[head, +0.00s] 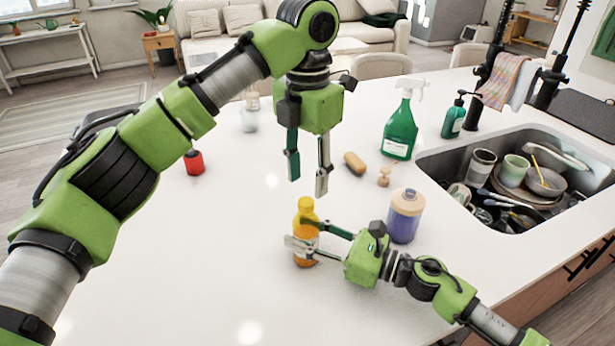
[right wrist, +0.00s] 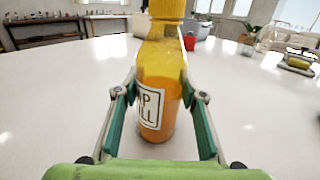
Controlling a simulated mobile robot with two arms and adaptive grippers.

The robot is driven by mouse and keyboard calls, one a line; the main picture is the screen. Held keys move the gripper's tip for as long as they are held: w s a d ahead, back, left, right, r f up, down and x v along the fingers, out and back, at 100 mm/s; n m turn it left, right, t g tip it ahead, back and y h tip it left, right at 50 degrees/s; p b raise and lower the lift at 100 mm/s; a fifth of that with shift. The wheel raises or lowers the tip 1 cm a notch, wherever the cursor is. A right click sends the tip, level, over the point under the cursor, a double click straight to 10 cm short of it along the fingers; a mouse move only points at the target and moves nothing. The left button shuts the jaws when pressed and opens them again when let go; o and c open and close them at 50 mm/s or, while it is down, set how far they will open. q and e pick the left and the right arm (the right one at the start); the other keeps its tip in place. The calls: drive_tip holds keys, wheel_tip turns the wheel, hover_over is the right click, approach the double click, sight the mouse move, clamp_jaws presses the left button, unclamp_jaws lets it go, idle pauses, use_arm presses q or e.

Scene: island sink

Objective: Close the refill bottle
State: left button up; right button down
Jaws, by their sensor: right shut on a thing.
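The refill bottle (head: 304,254) is orange and stands upright on the white counter. It also shows in the right wrist view (right wrist: 171,72), with a partly readable label. A yellow cap (head: 306,204) sits on its neck; whether it is tight I cannot tell. My right gripper (head: 298,232) is shut on the bottle's body from the right, one finger on each side, also in the right wrist view (right wrist: 160,100). My left gripper (head: 307,187) is open and empty, pointing down just above the cap.
A purple bottle (head: 405,218) stands close behind my right gripper. A sponge (head: 354,163), a small brush (head: 384,176) and a green spray bottle (head: 400,130) are farther back. The sink (head: 440,160) with dishes is at right. A red container (head: 194,162) stands at left. The front-left counter is clear.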

use_arm(q)
drive_tip(key=shift+c, duration=0.6)
drive_tip(key=n, duration=0.4)
drive_tip(key=shift+r, duration=0.2)
drive_tip(key=n, duration=0.5)
drive_tip(key=shift+r, duration=0.25)
drive_tip(key=n, duration=0.4)
drive_tip(key=shift+r, duration=0.15)
drive_tip(key=n, duration=0.5)
drive_tip(key=shift+r, duration=0.25)
drive_tip(key=n, duration=0.4)
drive_tip(key=shift+a+r, duration=0.1)
drive_tip(key=shift+r, duration=0.05)
drive_tip(key=n, duration=0.5)
drive_tip(key=shift+s+r, duration=0.1)
drive_tip(key=shift+r, duration=0.15)
drive_tip(key=n, duration=0.5)
drive_tip(key=shift+r, duration=0.25)
drive_tip(key=n, duration=0.3)
drive_tip(key=shift+r+n, duration=0.1)
drive_tip(key=shift+n, duration=0.3)
